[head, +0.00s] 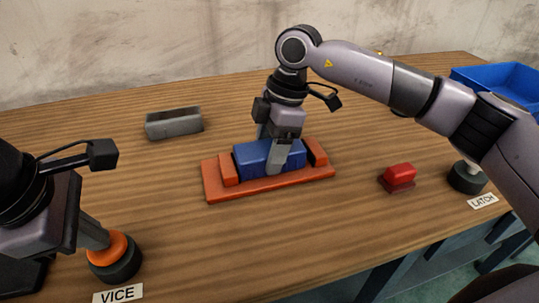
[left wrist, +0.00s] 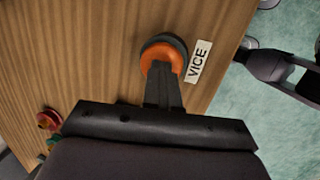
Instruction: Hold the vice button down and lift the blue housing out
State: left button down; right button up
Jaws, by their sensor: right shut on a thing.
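The blue housing (head: 247,160) sits between the two orange jaws of the vice (head: 215,189) in the middle of the table. My right gripper (head: 271,155) reaches down from above and is shut on the housing, one finger on its near side and one on its far side. The vice button (head: 121,250), orange on a dark round base, stands at the front left by the VICE label. It also shows in the left wrist view (left wrist: 157,62). My left gripper (head: 104,240) is shut and empty, its fingertips on the button top. How far the button is pressed is unclear.
A grey open tray (head: 174,126) lies behind the vice to the left. A red block (head: 398,174) and the LATCH button (head: 467,178) stand at the right. A blue bin (head: 500,83) is at the back right. Bare table surrounds the vice.

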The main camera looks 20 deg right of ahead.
pick_arm(q)
jog(key=shift+f, duration=0.15)
pick_arm(e)
jog(key=shift+r, duration=0.15)
jog(key=shift+a+r+v, duration=0.1)
jog(key=shift+a+v, duration=0.2)
jog(key=shift+v, duration=0.9)
jog(key=shift+a+r+v, duration=0.1)
jog(key=shift+a+v, duration=0.15)
jog(key=shift+v, duration=0.9)
jog(key=shift+a+v, duration=0.3)
jog(key=shift+v, duration=0.9)
pick_arm(q)
notch_tip(320, 180, up, 7)
jog(key=p, duration=0.3)
pick_arm(e)
jog(key=v, duration=0.3)
jog(key=shift+a+r, duration=0.2)
jog(key=shift+a, duration=0.2)
pick_arm(q)
jog(key=p+v, duration=0.1)
jog(key=v, duration=1.1)
jog(key=shift+r, duration=0.25)
pick_arm(e)
jog(key=shift+r, duration=0.4)
